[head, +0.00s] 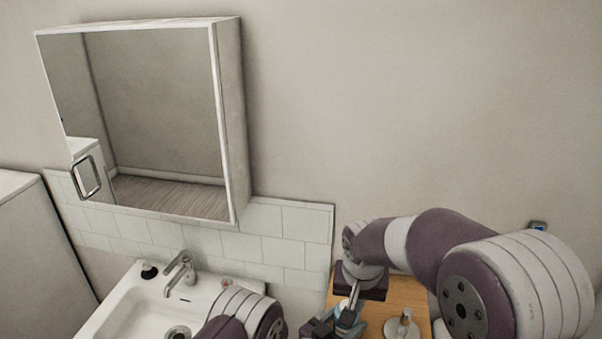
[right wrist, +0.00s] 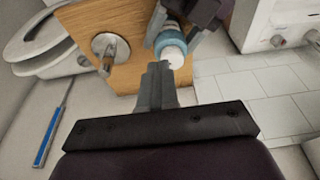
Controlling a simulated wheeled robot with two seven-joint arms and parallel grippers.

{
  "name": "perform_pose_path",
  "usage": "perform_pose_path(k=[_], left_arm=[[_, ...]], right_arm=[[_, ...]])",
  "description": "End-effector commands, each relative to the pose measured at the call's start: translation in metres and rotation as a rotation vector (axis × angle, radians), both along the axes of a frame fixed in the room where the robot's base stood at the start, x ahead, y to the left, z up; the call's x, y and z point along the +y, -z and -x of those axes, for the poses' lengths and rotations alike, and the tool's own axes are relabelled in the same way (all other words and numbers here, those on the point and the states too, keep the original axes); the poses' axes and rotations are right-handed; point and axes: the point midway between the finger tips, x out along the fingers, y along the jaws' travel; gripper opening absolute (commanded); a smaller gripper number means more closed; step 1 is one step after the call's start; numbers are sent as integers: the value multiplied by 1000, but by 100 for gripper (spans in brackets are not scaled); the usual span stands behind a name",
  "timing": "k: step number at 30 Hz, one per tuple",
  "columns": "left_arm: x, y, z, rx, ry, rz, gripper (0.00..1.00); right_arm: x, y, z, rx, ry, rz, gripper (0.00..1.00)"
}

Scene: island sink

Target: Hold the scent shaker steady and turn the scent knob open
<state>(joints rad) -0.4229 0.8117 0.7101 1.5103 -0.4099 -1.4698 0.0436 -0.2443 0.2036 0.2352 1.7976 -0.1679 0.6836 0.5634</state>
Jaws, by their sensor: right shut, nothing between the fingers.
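The scent shaker (right wrist: 169,37) is light blue with a pale, whitish top that I take for the scent knob (right wrist: 174,57). In the head view the shaker (head: 351,317) is partly hidden by my grippers. My left gripper (head: 327,326) is at the shaker's side, with its fingers around the body; it is only partly visible. My right gripper (right wrist: 160,70) is shut and empty. Its fingertips are right beside the knob; I cannot tell whether they touch it. In the head view my right gripper (head: 354,294) points down at the shaker.
A wooden top (head: 408,288) lies below the grippers, bearing a round metal-based item (head: 402,327). A sink (head: 135,302) with a tap (head: 180,270) stands left. A mirrored cabinet (head: 150,115) hangs above. A blue-handled item (right wrist: 48,138) shows in the right wrist view.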

Motion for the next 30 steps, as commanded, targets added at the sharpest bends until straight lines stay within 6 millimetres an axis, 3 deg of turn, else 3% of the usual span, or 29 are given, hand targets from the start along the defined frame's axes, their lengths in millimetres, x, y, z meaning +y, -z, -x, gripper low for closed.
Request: perform_pose_path(k=[10, 16, 30], left_arm=[[0, 0, 0, 1, -1, -1, 29], [0, 0, 0, 1, -1, -1, 29], [0, 0, 0, 0, -1, 0, 29]], right_arm=[[0, -7, 1, 2, -1, 1, 0], [18, -16, -6, 7, -2, -1, 0], [18, 46, -6, 8, -1, 0, 0]])
